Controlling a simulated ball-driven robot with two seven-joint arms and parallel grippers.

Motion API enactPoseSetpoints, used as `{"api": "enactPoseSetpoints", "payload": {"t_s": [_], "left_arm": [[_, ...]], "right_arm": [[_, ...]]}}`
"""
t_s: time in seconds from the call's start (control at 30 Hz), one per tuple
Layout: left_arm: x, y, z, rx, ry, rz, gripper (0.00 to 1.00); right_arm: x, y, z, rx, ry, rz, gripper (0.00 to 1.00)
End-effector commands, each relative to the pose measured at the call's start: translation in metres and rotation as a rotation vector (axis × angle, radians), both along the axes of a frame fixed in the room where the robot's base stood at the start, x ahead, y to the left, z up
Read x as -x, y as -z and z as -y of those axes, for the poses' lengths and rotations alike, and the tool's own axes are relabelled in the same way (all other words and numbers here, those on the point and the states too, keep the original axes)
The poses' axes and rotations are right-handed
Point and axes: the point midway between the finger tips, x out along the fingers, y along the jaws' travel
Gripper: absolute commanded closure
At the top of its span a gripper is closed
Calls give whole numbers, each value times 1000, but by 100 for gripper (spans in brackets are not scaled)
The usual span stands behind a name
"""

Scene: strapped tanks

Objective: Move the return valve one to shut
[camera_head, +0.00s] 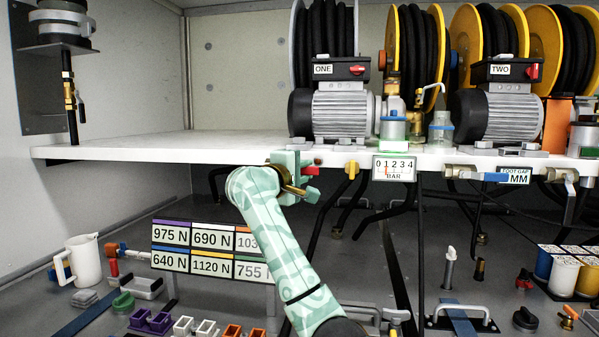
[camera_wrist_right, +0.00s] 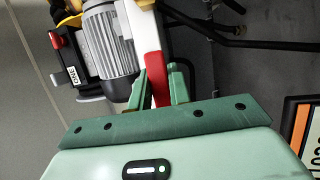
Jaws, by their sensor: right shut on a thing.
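My right gripper (camera_head: 298,175) is at the front edge of the shelf, below the pump marked ONE (camera_head: 342,108). Its fingers (camera_wrist_right: 161,84) are shut on a red lever (camera_wrist_right: 156,72) in the right wrist view. A red lever end (camera_head: 312,171) shows beside the fingers in the head view. I take this lever to be the return valve one; no label for it can be read. The valve body is mostly hidden behind my gripper, so I cannot tell its exact setting. My left gripper is not in view.
A yellow-handled valve (camera_head: 352,171) and a BAR gauge (camera_head: 394,167) sit just right of my gripper on the shelf edge. A blue-handled valve (camera_head: 478,174) is farther right. Force labels (camera_head: 210,249), a white jug (camera_head: 84,260) and several small parts are below.

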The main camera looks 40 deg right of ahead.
Motion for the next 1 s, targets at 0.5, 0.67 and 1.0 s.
{"api": "enactPoseSetpoints", "payload": {"t_s": [0.5,0.67,1.0], "left_arm": [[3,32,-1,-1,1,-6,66],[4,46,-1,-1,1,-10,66],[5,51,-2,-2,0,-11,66]], "right_arm": [[-3,17,-2,-103,-2,126,100],[-4,23,-3,-160,-3,195,100],[-4,23,-3,-200,-2,244,100]]}}
